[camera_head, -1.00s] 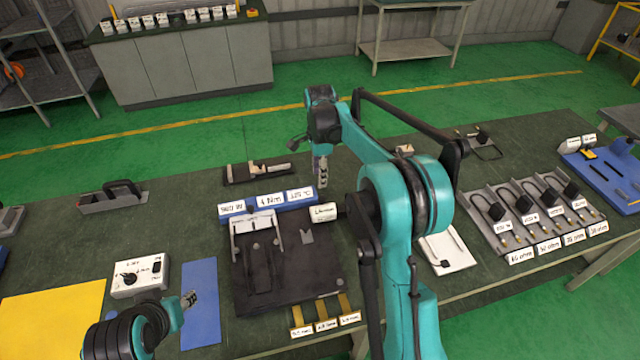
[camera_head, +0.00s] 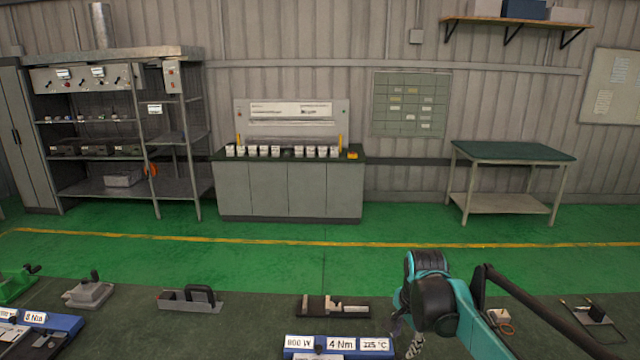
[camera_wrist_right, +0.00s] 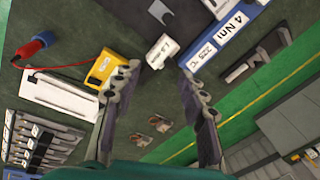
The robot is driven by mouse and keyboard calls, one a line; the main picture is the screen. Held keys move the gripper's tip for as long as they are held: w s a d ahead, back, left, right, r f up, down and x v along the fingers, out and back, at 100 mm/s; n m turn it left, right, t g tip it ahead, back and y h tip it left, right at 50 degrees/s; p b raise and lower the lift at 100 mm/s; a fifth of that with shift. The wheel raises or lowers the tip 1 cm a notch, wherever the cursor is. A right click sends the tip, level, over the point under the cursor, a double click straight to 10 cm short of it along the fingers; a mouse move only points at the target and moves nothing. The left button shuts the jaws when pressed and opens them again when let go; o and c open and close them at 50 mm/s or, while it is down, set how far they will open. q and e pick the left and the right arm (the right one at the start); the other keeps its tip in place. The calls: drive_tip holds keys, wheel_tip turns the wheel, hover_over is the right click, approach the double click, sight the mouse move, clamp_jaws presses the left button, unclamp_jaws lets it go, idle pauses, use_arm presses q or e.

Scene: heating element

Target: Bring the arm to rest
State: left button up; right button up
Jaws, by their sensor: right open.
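My right arm (camera_head: 480,325) reaches in at the lower right of the head view. My right gripper (camera_head: 412,347) hangs at its end, pointing down near the far part of the dark bench. In the right wrist view the right gripper (camera_wrist_right: 160,84) is open, its two fingers apart with nothing between them. A small white labelled block (camera_wrist_right: 162,51) shows beyond the fingertips. My left arm and gripper are out of the head view.
The blue label strip (camera_head: 340,347) lies left of the right gripper, with a dark fixture (camera_head: 333,307) behind it. A grey handled tool (camera_head: 190,300) is farther left. In the wrist view a yellow meter (camera_wrist_right: 104,68) lies beside the left finger. Green floor (camera_head: 250,222) is clear beyond.

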drive_tip(key=s+a+f+n+t+b, duration=0.1)
drive_tip(key=s+f+n, duration=0.2)
drive_tip(key=s, duration=0.4)
drive_tip(key=s+f+n+t+b, duration=0.2)
drive_tip(key=s+f+n, duration=0.1)
drive_tip(key=s+n, duration=0.2)
drive_tip(key=s+a+f+n+t+b, duration=0.1)
drive_tip(key=s+f+n+t+b, duration=0.1)
drive_tip(key=s+n, duration=0.3)
drive_tip(key=s, duration=0.4)
drive_tip(key=shift+s+a+f, duration=0.2)
drive_tip(key=shift+a+f, duration=0.15)
drive_tip(key=shift+f, duration=0.05)
